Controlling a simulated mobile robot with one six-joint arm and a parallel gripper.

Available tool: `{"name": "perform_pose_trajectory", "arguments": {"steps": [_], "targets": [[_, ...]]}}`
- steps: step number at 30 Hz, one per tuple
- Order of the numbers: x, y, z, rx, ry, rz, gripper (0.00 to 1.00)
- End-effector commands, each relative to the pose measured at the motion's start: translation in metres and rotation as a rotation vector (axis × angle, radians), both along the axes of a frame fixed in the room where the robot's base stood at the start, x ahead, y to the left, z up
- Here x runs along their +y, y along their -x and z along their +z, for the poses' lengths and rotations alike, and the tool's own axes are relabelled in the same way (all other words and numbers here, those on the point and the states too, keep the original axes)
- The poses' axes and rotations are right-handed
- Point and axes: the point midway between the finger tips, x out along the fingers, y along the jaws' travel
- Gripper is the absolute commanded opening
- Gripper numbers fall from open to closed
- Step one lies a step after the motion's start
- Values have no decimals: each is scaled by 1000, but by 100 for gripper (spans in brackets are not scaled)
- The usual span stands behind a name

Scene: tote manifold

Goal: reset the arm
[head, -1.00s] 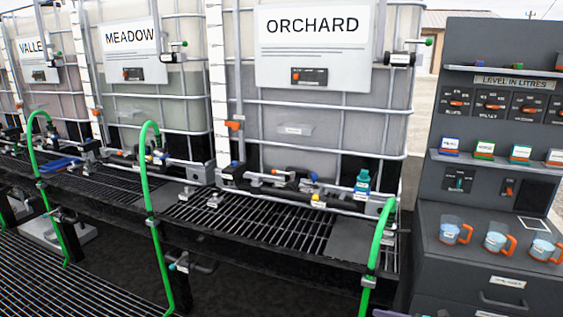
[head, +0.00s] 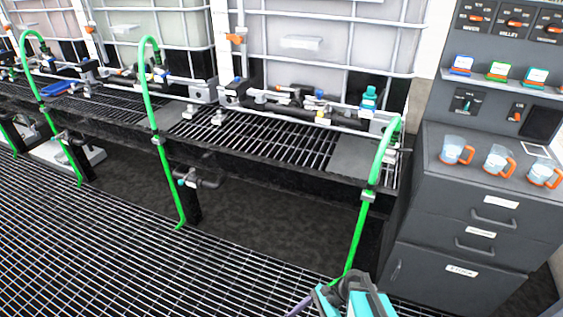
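Part of my own arm (head: 352,297), teal with a dark grey joint, shows at the bottom edge of the head view, right of centre. It appears in front of the floor grating, below the lower end of the nearest green hose. The rest of the arm is cut off by the frame. My gripper's fingers do not show, so I cannot see whether it holds anything.
A black grated bench (head: 262,158) with pipes and white caged tanks (head: 330,35) runs across the back. Green hoses (head: 158,150) hang down its front. A grey drawer cabinet (head: 480,262) with three jugs stands right. The grated floor (head: 120,255) is open at left.

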Motion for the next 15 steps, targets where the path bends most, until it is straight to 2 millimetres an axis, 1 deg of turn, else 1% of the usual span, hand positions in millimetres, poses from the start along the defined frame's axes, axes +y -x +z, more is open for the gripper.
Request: {"name": "perform_pose_trajectory", "arguments": {"steps": [1,4,6,8,10,12,15], "targets": [[4,21,-11,-14,27,78,71],[3,56,-32,-58,81,249,71],[-4,77,-45,-92,114,369,71],[-12,92,-54,-124,136,471,71],[-24,106,-64,-160,158,585,71],[-39,116,-71,-200,176,700,71],[-64,123,-78,-261,195,860,71]]}}
